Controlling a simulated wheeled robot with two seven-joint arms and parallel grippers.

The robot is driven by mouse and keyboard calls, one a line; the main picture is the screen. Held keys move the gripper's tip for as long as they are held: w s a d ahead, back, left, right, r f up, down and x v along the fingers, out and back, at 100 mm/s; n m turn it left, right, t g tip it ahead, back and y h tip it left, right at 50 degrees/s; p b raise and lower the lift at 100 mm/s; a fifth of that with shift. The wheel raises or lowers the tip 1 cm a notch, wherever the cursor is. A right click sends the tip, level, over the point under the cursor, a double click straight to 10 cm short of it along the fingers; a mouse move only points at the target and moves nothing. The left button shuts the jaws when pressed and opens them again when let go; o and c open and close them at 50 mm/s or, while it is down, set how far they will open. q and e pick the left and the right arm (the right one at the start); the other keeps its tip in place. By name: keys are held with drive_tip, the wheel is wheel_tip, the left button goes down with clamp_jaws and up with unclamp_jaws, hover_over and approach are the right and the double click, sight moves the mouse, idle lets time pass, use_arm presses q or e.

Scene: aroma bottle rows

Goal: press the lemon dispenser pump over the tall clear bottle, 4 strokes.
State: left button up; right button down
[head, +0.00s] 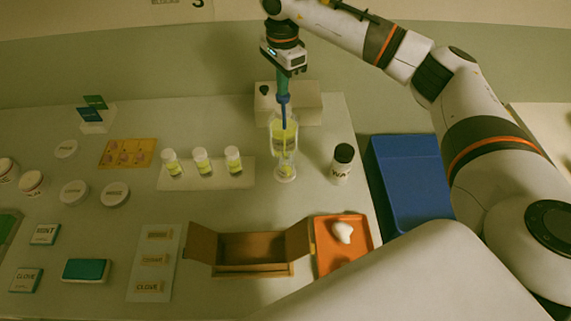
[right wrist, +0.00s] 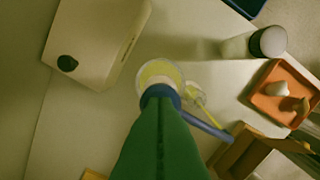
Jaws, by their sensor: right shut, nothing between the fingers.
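The lemon dispenser (head: 279,128) is a clear vessel with yellow liquid and a blue pump (head: 284,99) on top. It also shows in the right wrist view (right wrist: 158,71). The tall clear bottle (head: 286,168) stands just in front of it, with some yellow in it. The pump's blue spout (right wrist: 207,126) reaches out toward the bottle's side; its exact line over the mouth is hard to tell. My right gripper (head: 283,90) is shut and empty, pointing down onto the pump head. In the right wrist view its green fingers (right wrist: 160,105) hide part of the pump. My left gripper is not in view.
A beige box (head: 306,103) stands behind the dispenser. Several small vials on a pale tray (head: 207,181) are to the left. A black-capped bottle (head: 342,163) and a blue bin (head: 412,180) are to the right. An open wooden box (head: 252,268) and orange tray (head: 326,259) lie in front.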

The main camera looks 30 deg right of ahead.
drive_tip(key=shift+s+f+b, duration=0.1)
drive_tip(key=shift+f+b, duration=0.2)
drive_tip(key=shift+f, duration=0.35)
drive_tip(key=shift+r+p, duration=1)
drive_tip(key=shift+r, duration=0.6)
drive_tip(key=shift+f, duration=0.2)
